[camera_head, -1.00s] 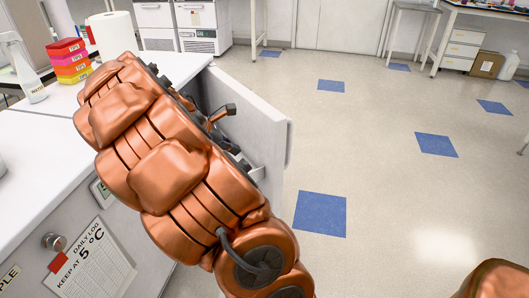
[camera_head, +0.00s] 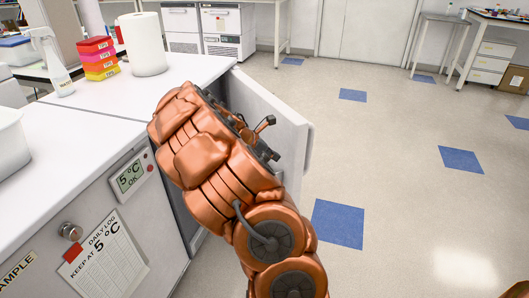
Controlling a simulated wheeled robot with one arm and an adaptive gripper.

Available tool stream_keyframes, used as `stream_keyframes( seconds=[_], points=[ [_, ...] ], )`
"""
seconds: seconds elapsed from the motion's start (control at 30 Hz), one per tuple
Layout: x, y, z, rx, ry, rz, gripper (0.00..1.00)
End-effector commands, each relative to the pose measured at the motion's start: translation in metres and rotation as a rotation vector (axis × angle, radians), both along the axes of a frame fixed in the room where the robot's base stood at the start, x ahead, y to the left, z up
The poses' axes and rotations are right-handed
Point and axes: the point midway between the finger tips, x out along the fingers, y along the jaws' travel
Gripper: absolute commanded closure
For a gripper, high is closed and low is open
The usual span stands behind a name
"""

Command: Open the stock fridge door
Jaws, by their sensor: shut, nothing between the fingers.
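A white fridge door (camera_head: 296,125) stands swung out from the far unit under the white counter. Its inner side faces my arm, and a gap shows between it and the cabinet. No label shows on it, so I cannot read whether it is the stock fridge. My copper-coloured arm (camera_head: 215,165) reaches across the opening and hides much of the door's inner side and the interior. I cannot tell whether the arm touches the door.
The nearer fridge front carries a 5 °C display (camera_head: 130,176), a round lock (camera_head: 70,231) and a daily log sheet (camera_head: 103,260). A label ending "AMPLE" is beside it. A paper roll (camera_head: 143,45), coloured boxes (camera_head: 98,58) and a bottle (camera_head: 52,60) stand on the counter. Floor at right is clear.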

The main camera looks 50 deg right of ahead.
Motion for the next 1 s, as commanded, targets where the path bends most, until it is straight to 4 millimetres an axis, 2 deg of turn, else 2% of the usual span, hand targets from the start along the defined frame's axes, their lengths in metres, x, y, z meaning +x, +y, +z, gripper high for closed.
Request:
stream_keyframes(
  seconds=[0.03, 0.2, 0.4, 1.0],
  points=[
    [-0.004, -0.006, -0.008, 0.001, 0.002, -0.002, 1.00],
    [-0.011, -0.025, -0.006, -0.001, -0.001, 0.000, 1.00],
    [-0.015, -0.038, -0.005, -0.001, -0.001, 0.001, 1.00],
    [-0.017, -0.043, -0.004, 0.001, 0.001, 0.013, 1.00]
  ],
)
